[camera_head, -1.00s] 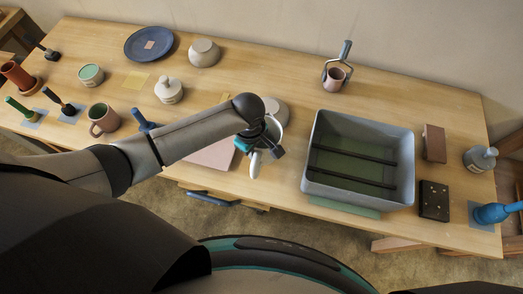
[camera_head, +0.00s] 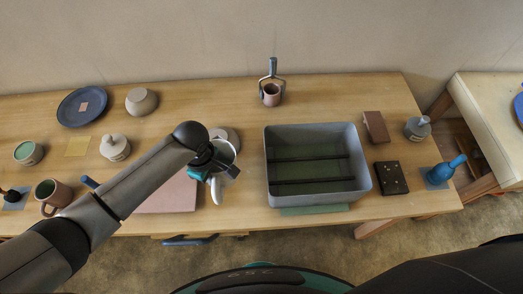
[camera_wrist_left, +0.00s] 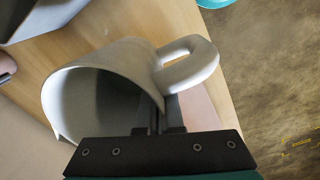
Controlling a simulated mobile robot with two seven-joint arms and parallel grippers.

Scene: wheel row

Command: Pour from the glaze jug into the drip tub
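The glaze jug (camera_wrist_left: 100,82) is a pale grey pitcher with a loop handle. In the head view the jug (camera_head: 226,151) is partly covered by my left gripper (camera_head: 213,168), at the table's front, left of the tub. Whether it touches the table is unclear. The drip tub (camera_head: 322,199) is a large grey rectangular basin with a greenish bottom and two dark bars across it. My right gripper is not in view.
A dark block (camera_head: 390,178), a brown block (camera_head: 376,127) and a blue bottle-shaped tool (camera_head: 445,170) are right of the tub.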

